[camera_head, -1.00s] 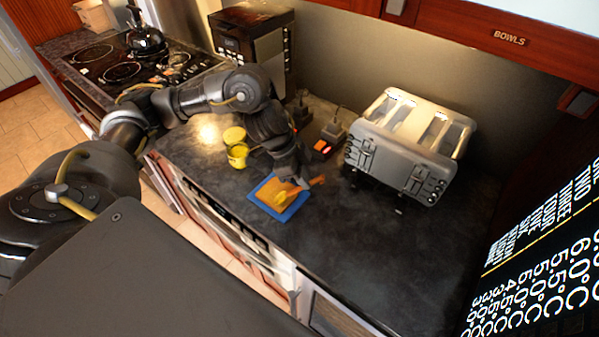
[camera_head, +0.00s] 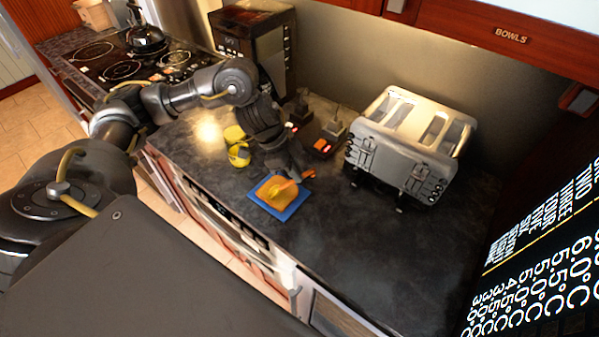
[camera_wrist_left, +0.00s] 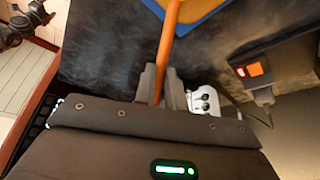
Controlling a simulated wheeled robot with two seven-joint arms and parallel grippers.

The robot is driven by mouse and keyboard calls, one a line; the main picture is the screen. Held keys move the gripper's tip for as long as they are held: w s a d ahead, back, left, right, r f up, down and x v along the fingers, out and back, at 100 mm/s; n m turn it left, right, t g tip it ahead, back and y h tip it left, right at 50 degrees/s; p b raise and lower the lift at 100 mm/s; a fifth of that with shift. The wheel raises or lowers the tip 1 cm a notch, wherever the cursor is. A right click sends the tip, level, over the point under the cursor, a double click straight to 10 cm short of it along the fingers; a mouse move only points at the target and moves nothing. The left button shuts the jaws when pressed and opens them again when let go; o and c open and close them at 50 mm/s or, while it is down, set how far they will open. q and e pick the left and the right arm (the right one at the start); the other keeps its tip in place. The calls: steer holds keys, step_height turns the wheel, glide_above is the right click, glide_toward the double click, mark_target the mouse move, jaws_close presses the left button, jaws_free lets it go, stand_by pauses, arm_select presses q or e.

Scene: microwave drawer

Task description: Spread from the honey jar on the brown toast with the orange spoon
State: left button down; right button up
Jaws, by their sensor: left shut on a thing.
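The brown toast (camera_head: 273,190) lies on a blue square plate (camera_head: 291,208) on the dark counter. A yellow-orange layer shows on its top. My left gripper (camera_head: 295,174) is just beyond the toast's upper right side, shut on the orange spoon (camera_head: 308,173). The spoon's handle (camera_wrist_left: 168,45) runs up between the fingers in the left wrist view, toward the toast and the blue plate (camera_wrist_left: 205,10). The spoon's tip is over the toast; whether it touches is unclear. The yellow honey jar (camera_head: 239,155) stands open, left of the gripper. My right gripper is not seen.
A yellow round lid-like thing (camera_head: 233,134) lies behind the jar. A silver toaster (camera_head: 405,150) stands to the right, and a coffee machine (camera_head: 255,50) at the back. Small dark devices with red lights (camera_head: 322,146) sit behind the gripper. The counter in front of the toaster is clear.

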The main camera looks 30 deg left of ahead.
arm_select(q)
steer(key=shift+a, duration=0.1)
stand_by(0.3)
steer(key=shift+w+a, duration=0.1)
steer(key=shift+a, duration=1.15)
steer(key=shift+d, duration=0.15)
steer(key=shift+d+p, duration=0.6)
steer(key=shift+d, duration=0.65)
steer(key=d, duration=0.1)
steer(key=d+p, duration=0.1)
steer(key=shift+s+d+f+p, duration=0.1)
steer(key=shift+s+d+p, duration=0.1)
steer(key=shift+d+p, duration=0.15)
